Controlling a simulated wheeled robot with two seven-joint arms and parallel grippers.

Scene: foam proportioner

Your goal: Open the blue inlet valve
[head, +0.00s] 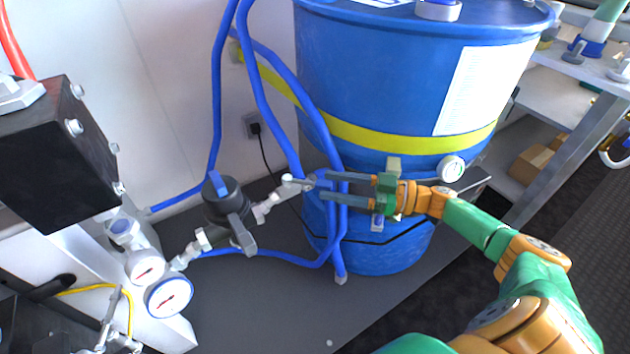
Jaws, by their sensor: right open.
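My right gripper (321,187) is open in front of the blue drum (385,75). Its two grey fingers point left, with their tips at the blue hoses and a small blue part beside a silver fitting (296,182). I cannot tell whether the fingers touch that part. A pipe runs from this fitting down left to a dark round valve body (227,205) with a blue piece (218,184) on top. I cannot tell for sure which of these is the blue inlet valve. My left gripper is not in view.
Pressure gauges (169,296) and a black box (55,155) stand at the left. Blue hoses (218,100) loop between the wall and the drum. A metal shelf (575,130) with a cardboard box (533,165) is at the right. The grey platform (270,310) is largely clear in front.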

